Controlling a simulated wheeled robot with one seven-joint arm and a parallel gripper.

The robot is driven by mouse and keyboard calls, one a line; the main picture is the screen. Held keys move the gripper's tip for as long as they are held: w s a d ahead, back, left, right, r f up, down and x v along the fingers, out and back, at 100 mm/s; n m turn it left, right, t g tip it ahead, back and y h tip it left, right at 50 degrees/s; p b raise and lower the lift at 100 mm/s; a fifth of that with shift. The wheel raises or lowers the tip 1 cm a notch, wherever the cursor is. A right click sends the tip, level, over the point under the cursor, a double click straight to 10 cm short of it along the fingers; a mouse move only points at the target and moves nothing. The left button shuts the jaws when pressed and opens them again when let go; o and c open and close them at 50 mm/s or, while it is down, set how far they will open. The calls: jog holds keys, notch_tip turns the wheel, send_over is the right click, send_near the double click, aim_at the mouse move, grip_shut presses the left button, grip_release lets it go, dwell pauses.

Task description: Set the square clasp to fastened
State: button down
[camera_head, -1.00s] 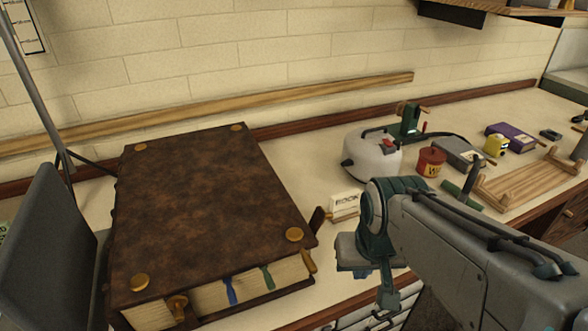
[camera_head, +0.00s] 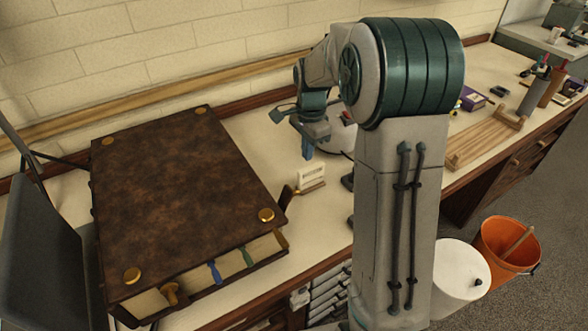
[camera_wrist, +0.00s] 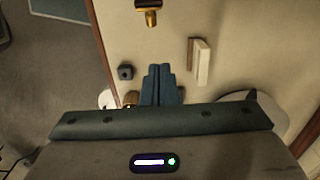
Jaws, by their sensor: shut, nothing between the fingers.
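A large brown leather-bound book (camera_head: 180,190) with brass corner studs lies shut on the bench at left in the head view. A brass clasp-like fitting (camera_head: 170,293) shows at its front edge. A dark strap-like piece (camera_head: 287,196) stands out at its right edge. A dark and brass piece (camera_wrist: 147,8) is at the top of the wrist view. I cannot tell which one is the square clasp. My gripper (camera_head: 307,152) is right of the book, pointing down, shut and empty. Its blue fingertips (camera_wrist: 160,72) show in the wrist view, apart from that piece.
A small white sign (camera_head: 312,177) stands between book and gripper, also in the wrist view (camera_wrist: 203,62). A small dark block (camera_wrist: 126,72) is near the bench edge. A wooden rack (camera_head: 485,143) lies right. An orange bucket (camera_head: 507,245) stands on the floor. A grey panel (camera_head: 35,250) is left.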

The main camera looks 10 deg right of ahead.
jog(key=p, duration=0.4)
send_over(287, 206)
jog(key=w+d, duration=0.3)
jog(key=w, duration=0.2)
notch_tip(287, 206, down, 9)
jog(key=shift+s+r, duration=0.15)
jog(key=shift+s, duration=0.1)
